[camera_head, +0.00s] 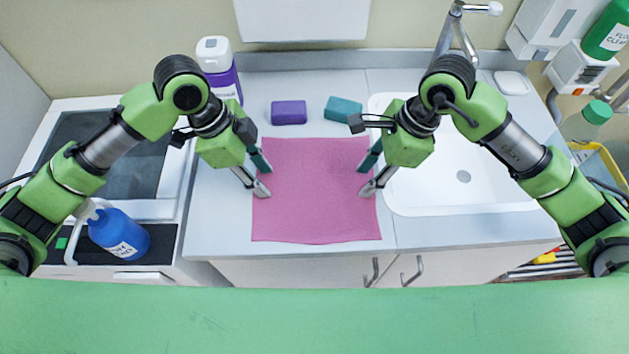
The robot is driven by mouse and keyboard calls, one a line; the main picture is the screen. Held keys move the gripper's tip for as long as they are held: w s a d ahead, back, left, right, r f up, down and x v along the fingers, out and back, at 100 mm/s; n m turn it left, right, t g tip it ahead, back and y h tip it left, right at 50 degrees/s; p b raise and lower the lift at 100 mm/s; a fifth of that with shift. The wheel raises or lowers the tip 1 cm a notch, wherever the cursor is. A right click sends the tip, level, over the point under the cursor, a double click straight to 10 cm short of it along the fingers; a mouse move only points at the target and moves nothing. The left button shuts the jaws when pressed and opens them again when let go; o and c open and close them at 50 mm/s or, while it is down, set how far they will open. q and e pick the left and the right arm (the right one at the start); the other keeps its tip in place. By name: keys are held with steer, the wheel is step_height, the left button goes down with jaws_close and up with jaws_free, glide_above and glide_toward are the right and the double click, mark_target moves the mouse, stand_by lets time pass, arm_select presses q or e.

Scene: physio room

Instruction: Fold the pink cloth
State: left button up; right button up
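The pink cloth (315,190) lies flat and spread out on the grey-white counter, roughly square. Its front edge is slightly curved and comes close to the counter's front edge. My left gripper (263,176) is at the cloth's left edge, with its two fingers apart. My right gripper (366,177) is at the cloth's right edge, also with its fingers apart. No cloth is visibly bunched or lifted between the fingers of either one. I cannot tell whether the fingertips touch the cloth.
A purple block (289,112) and a teal block (343,109) lie behind the cloth. A purple-and-white bottle (219,70) stands back left. The white sink (463,200) with its faucet (457,32) is right.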

arm_select(q)
steer(key=shift+f, duration=0.1)
arm_select(e)
steer(key=shift+f, duration=0.1)
arm_select(q)
steer(key=shift+f, duration=0.15)
arm_select(e)
steer(key=shift+f, duration=0.15)
arm_select(q)
steer(key=shift+c, duration=1.3)
arm_select(e)
steer(key=shift+c, duration=1.3)
arm_select(q)
jaws_close()
arm_select(e)
jaws_close()
arm_select(q)
steer(key=shift+f, duration=0.1)
